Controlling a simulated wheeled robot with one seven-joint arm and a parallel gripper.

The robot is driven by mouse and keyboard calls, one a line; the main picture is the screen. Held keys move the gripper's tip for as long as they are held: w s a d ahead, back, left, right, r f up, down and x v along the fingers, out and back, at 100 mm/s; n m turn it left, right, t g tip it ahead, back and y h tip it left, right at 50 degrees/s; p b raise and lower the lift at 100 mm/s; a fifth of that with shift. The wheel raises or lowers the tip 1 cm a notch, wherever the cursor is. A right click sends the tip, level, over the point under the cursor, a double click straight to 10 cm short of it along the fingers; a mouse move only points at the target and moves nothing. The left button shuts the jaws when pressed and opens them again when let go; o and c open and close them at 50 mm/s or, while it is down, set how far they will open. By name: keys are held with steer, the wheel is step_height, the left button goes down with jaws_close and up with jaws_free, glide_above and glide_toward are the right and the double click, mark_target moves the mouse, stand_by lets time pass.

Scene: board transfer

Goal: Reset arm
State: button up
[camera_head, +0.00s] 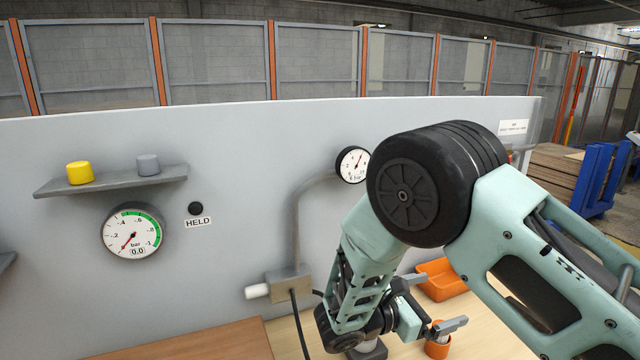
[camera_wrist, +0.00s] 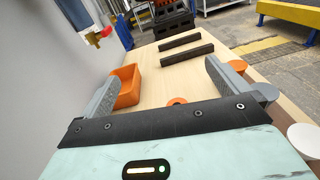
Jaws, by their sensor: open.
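My arm reaches across the right half of the head view, with my gripper (camera_head: 436,303) low over the wooden table (camera_head: 300,325). In the wrist view my gripper (camera_wrist: 162,82) has its two grey fingers spread wide apart. Nothing is held between them. An orange bin (camera_head: 443,279) lies behind the gripper and also shows beside the left finger in the wrist view (camera_wrist: 129,84). An orange cup-like piece (camera_head: 437,348) stands below the gripper, partly cut off from view by it.
A grey panel (camera_head: 240,130) carries a shelf with a yellow knob (camera_head: 80,173) and a grey knob (camera_head: 148,165), a 0.0 bar gauge (camera_head: 132,232), a dark lamp marked HELD (camera_head: 196,208) and a smaller gauge (camera_head: 352,164). Two dark bars (camera_wrist: 188,53) lie farther along the table.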

steer(key=s+a+m+g+y+b, duration=0.3)
steer(key=s+m+y, duration=0.3)
steer(key=s, duration=0.8)
steer(key=s+a+m+g+y+b, duration=0.2)
steer(key=s+a+m+y+b, duration=0.3)
steer(key=s+y, duration=0.5)
steer(key=s+m, duration=0.2)
steer(key=s, duration=0.3)
steer(key=shift+r+g+y, duration=0.3)
steer(key=shift+g+y, duration=0.1)
